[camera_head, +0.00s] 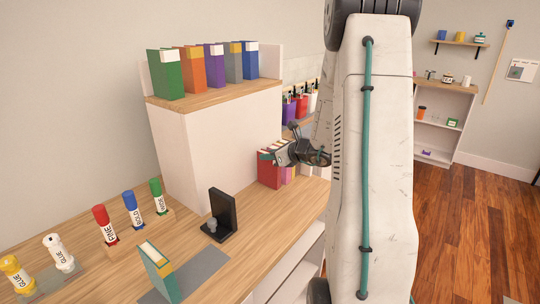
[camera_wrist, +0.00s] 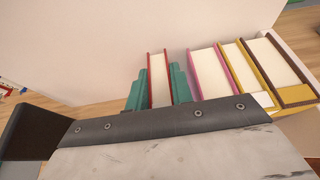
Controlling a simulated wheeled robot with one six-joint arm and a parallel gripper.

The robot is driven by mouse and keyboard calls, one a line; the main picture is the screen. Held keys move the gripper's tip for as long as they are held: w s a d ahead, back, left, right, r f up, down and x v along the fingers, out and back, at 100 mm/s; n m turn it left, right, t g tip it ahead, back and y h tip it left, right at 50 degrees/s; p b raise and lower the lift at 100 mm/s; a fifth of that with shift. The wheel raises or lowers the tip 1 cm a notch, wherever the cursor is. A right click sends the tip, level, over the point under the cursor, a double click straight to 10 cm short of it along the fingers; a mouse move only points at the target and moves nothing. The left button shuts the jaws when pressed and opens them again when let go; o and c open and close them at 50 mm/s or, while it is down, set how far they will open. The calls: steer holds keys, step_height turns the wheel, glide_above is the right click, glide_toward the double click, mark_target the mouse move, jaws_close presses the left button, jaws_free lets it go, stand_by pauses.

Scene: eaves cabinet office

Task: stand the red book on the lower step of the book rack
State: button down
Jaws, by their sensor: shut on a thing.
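My gripper (camera_head: 270,154) is shut on the red book (camera_head: 268,174), with its fingers over the top edge. In the wrist view the red book (camera_wrist: 158,78) stands upright between the two teal finger pads of my gripper (camera_wrist: 158,92). Left of the pink book (camera_wrist: 209,72), it is apart from it by a small gap. Whether its bottom edge touches the surface below is hidden.
A tall white block (camera_head: 220,140) with a wooden top bearing several binders stands left of the held book. A black bookend (camera_head: 224,214), a teal book (camera_head: 158,270), coloured markers and glue sticks are on the desk (camera_head: 190,230) nearer the front.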

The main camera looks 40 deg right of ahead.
steer(key=c, duration=1.5)
jaws_free()
steer(key=shift+f, duration=0.15)
